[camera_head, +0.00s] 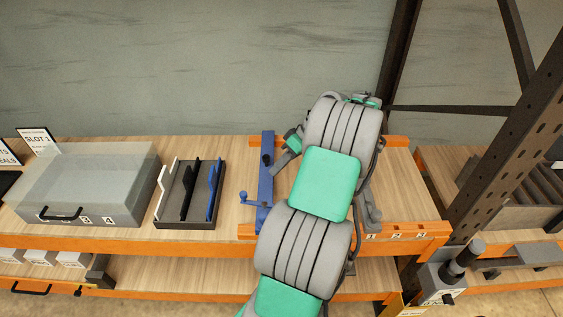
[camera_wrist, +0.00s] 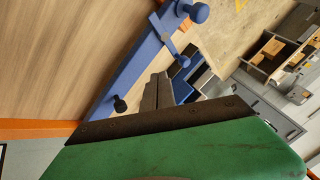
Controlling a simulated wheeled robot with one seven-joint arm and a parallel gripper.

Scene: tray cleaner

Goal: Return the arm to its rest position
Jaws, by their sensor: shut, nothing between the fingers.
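My arm, grey with green covers, reaches up from the bottom over the wooden bench (camera_head: 400,180) in the head view. My gripper (camera_head: 279,165) is partly hidden at the arm's left side, close to a blue fixture (camera_head: 266,180) with knobs. In the wrist view my gripper (camera_wrist: 158,88) shows as two dark grey fingers together, with nothing between them. The blue fixture (camera_wrist: 130,75) runs diagonally beside the fingers there. I cannot tell the exact gap between them.
A black rack (camera_head: 188,222) with white, black and blue upright plates stands left of the fixture. A grey case (camera_head: 85,185) sits further left. A dark perforated post (camera_head: 505,140) rises at the right. Bare wood shows between the rack and the fixture.

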